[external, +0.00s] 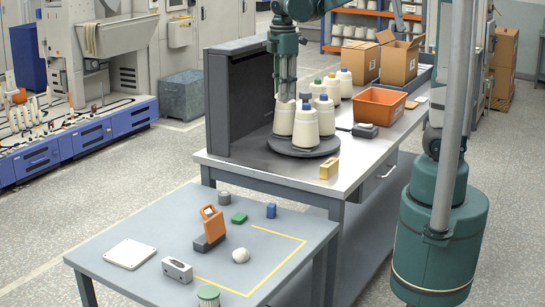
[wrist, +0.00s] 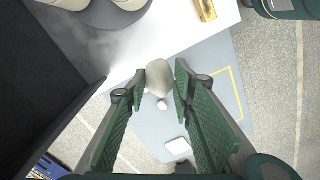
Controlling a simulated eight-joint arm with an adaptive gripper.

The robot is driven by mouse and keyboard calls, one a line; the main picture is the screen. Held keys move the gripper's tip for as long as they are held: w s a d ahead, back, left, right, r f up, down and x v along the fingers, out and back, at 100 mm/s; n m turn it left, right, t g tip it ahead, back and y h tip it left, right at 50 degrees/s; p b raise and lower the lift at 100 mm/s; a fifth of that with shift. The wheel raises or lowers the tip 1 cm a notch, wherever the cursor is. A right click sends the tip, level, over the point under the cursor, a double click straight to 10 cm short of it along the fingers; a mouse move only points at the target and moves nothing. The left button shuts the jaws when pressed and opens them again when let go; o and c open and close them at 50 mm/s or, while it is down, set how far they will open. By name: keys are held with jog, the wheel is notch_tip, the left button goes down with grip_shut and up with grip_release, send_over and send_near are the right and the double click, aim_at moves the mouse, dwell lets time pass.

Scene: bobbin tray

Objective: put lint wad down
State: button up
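In the external view the wad is hard to make out against the pale bobbins.
Several cones (external: 305,124) stand on a dark round tray (external: 283,148) beside a black panel (external: 228,105). A yellow block (external: 329,169) lies near the bench edge. The low table holds an orange tool (external: 210,226), a white plate (external: 130,253) and small blocks. The yellow-outlined area has free room.

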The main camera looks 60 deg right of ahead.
jog(key=w+d+m+p, duration=0.3)
jog(key=w+d, duration=0.2)
jog(key=d, duration=0.8)
jog(key=m+p, duration=0.7)
jog(key=m, duration=0.2)
send_over(340, 127)
notch_tip(340, 127, down, 16)
jog(key=shift+r, duration=0.2)
jog(key=shift+f, duration=3.15)
jog(key=shift+f, duration=0.1)
